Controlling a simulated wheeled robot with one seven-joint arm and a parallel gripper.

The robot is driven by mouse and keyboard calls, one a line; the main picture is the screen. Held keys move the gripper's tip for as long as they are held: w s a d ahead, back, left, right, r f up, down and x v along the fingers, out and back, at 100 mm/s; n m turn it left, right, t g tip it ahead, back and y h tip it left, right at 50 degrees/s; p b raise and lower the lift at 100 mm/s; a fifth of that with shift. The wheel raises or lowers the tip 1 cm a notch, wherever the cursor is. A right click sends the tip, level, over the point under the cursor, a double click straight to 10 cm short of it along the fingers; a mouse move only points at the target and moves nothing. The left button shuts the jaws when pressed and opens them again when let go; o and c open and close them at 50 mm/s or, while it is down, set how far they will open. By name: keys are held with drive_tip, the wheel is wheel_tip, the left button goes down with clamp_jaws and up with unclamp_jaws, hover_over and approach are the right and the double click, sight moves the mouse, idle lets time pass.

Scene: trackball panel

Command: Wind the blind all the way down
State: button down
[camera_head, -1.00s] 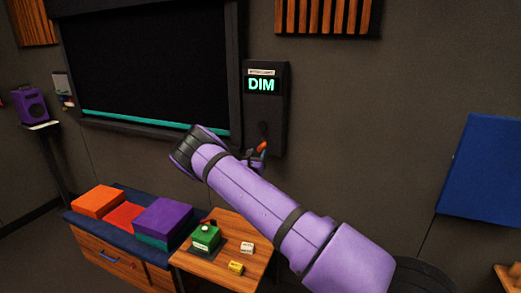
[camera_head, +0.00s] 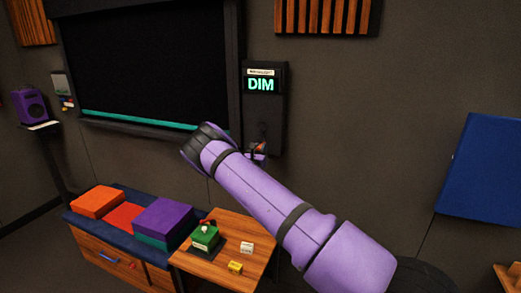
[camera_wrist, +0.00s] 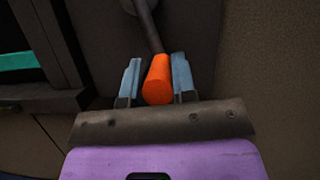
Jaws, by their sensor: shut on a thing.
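The dark blind (camera_head: 150,60) covers nearly all of the window on the wall, with its teal bottom bar (camera_head: 140,120) low, close to the frame's bottom edge. Right of it is a black wall panel (camera_head: 277,115) whose lit display reads DIM (camera_head: 261,84). A crank with a grey arm (camera_wrist: 149,30) and an orange knob (camera_wrist: 157,82) is at the panel's lower part. My gripper (camera_wrist: 156,72) is shut on the orange knob, one blue-grey finger on each side. In the head view my purple arm partly hides the gripper (camera_head: 257,151).
Below stands a low cabinet with a blue top (camera_head: 75,222) carrying orange, red and purple blocks. A small wooden table (camera_head: 225,248) holds a green device (camera_head: 205,238) and small white and yellow blocks. A blue wall panel (camera_head: 485,170) hangs at the right.

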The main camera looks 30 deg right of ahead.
drive_tip(key=shift+w+a+f+m+g+h, duration=0.1)
drive_tip(key=shift+w+a+m+g+h, duration=0.2)
drive_tip(key=shift+m, duration=0.55)
drive_tip(key=shift+w+a+m+g+h, duration=0.2)
drive_tip(key=shift+m+g, duration=0.25)
drive_tip(key=shift+m, duration=0.35)
drive_tip(key=shift+w+a+f+m+g+h, duration=0.1)
drive_tip(key=shift+w+a+m+g+h, duration=0.2)
drive_tip(key=shift+m, duration=0.55)
drive_tip(key=shift+d, duration=0.1)
drive_tip(key=c, duration=0.9)
unclamp_jaws()
drive_tip(key=shift+w, duration=0.1)
drive_tip(key=v, duration=1)
drive_tip(key=shift+s+a+f, duration=0.1)
drive_tip(key=shift+s+a, duration=0.1)
drive_tip(key=shift+a, duration=0.15)
